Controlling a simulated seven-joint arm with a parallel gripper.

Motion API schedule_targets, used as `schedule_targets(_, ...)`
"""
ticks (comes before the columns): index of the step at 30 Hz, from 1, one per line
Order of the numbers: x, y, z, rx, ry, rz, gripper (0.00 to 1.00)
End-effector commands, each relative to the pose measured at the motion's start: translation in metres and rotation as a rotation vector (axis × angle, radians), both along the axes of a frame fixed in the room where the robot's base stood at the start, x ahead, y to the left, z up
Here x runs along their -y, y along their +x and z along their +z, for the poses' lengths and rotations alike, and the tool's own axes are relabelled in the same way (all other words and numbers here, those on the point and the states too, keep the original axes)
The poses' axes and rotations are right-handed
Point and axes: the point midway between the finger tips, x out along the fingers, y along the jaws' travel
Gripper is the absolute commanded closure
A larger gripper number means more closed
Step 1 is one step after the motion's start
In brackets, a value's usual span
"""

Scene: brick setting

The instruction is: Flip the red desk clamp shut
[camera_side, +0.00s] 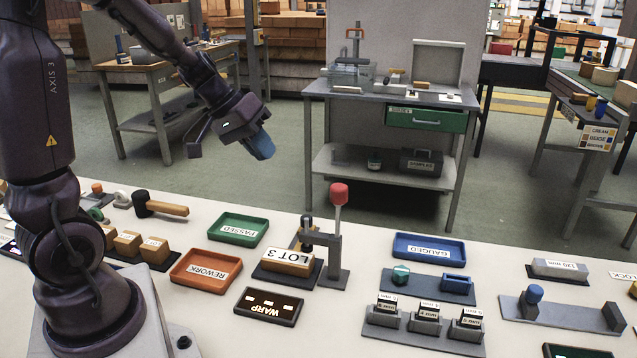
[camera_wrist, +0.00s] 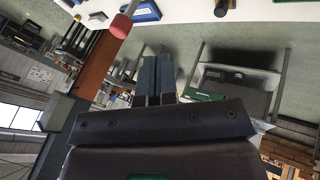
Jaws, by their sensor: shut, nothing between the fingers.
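The desk clamp (camera_side: 334,250) stands on a grey base plate in the middle of the table, next to the LOT 3 block (camera_side: 290,262). Its lever with the red grip (camera_side: 338,195) points straight up. My gripper (camera_side: 262,146) is in the air to the left of the red grip and higher, apart from it. In the wrist view my gripper (camera_wrist: 155,75) has its two fingers together with nothing between them. The red grip (camera_wrist: 121,26) shows there to the upper left of the fingertips, not touching. The clamp's lower part is not clear in that view.
A green PASSED tray (camera_side: 238,229), an orange REWORK tray (camera_side: 206,271) and a black WARP tray (camera_side: 268,306) lie left of and before the clamp. A blue GAUGED tray (camera_side: 429,249) and gauge blocks (camera_side: 427,320) lie to the right. The air around the lever looks clear.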

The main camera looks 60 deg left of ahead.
Motion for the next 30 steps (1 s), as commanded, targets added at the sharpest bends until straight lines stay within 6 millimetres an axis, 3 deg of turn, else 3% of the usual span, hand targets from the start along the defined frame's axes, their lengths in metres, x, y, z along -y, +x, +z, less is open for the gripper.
schedule_targets(3,-0.003,0.01,0.01,0.073,0.04,-0.043,1.0)
schedule_targets(19,-0.001,0.012,0.007,0.086,0.069,-0.089,1.0)
schedule_targets(23,0.003,0.02,-0.005,0.084,0.067,-0.092,1.0)
schedule_targets(30,0.013,0.047,-0.045,0.081,0.066,-0.091,1.0)
